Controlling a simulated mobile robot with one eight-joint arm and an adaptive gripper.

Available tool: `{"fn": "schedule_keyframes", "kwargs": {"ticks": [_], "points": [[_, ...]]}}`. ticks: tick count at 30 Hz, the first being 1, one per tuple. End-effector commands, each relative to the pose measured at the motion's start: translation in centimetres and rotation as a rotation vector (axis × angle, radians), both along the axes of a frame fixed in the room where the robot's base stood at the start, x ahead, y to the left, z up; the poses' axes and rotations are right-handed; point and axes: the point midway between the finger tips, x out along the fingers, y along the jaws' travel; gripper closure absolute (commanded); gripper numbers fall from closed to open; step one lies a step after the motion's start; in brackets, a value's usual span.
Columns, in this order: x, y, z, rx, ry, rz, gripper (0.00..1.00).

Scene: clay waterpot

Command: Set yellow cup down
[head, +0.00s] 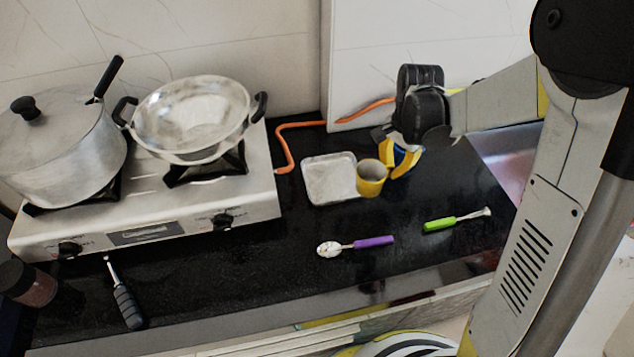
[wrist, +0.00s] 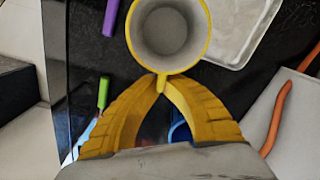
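The yellow cup (head: 370,188) is upright at the right edge of a white tray (head: 318,190) on the black counter. In the wrist view the cup (wrist: 135,40) shows its empty grey inside. My gripper (head: 388,165) is to the right of the cup, its yellow fingers closing together on the handle. In the wrist view the fingertips (wrist: 161,86) meet at that handle. The cup overlaps the tray's edge in the head view; I cannot tell whether its base touches the counter or is slightly above it.
A spoon with a purple handle (head: 374,242) and a green-handled utensil (head: 440,224) lie in front. A blue object (wrist: 180,131) is partly hidden behind my fingers. An orange hose (head: 284,146) runs behind the tray. A gas stove (head: 150,230) with two pots stands left.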

Motion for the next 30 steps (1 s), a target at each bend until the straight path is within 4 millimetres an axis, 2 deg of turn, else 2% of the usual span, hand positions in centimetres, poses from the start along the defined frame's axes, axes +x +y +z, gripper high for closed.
{"fn": "schedule_keyframes", "kwargs": {"ticks": [12, 18, 25, 30], "points": [[2.8, -1.1, 1.0, 0.005, -0.004, -0.875, 1.0], [3.8, -1.4, 1.3, 0.009, -0.005, -1.204, 1.0], [4.1, -1.3, 1.1, 0.013, -0.005, -1.368, 1.0], [2.8, 1.5, -1.0, 0.013, -0.004, -1.378, 1.0]]}}
